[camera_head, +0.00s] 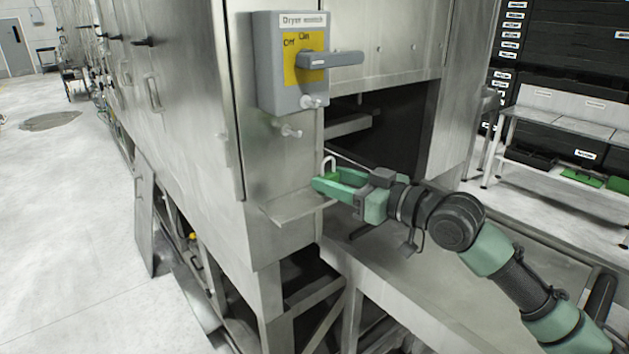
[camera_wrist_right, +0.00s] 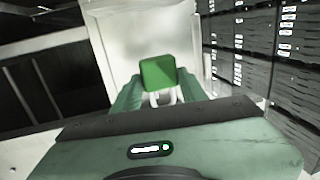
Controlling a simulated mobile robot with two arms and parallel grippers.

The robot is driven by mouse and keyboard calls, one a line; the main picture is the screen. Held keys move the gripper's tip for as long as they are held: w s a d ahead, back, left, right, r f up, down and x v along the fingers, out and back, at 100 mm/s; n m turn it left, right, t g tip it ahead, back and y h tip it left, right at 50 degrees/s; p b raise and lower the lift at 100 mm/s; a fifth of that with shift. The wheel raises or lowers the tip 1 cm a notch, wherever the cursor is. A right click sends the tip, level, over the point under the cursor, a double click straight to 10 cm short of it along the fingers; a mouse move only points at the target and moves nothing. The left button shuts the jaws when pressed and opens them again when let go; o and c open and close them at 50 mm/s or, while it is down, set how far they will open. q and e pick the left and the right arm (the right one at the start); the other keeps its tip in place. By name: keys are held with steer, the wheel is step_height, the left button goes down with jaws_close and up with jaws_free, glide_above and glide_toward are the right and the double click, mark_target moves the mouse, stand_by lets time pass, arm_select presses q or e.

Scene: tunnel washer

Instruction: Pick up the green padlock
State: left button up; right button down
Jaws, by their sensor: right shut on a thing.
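The green padlock (camera_head: 325,184) is at the tips of my right gripper (camera_head: 330,187) in the head view, with its metal shackle pointing up. It is just above a small metal shelf (camera_head: 296,207) on the machine's corner; I cannot tell whether it still touches the shelf. In the right wrist view the padlock (camera_wrist_right: 158,73) sits between the green fingers of my right gripper (camera_wrist_right: 158,90), which is shut on it, with part of the pale shackle below its body. My left gripper is in neither view.
A grey dryer switch box (camera_head: 290,88) with a yellow plate and a lever is mounted above the shelf. Metal pegs (camera_head: 288,130) stick out below it. An opening in the machine lies behind my right arm. A table (camera_head: 565,124) and dark drawers stand at the right.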

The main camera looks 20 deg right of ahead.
steer(key=s+a+b+v, duration=0.1)
steer(key=b+v, duration=0.3)
steer(key=v, duration=0.7)
steer(key=shift+a+f, duration=0.25)
steer(key=shift+a, duration=0.2)
steer(key=shift+s, duration=0.15)
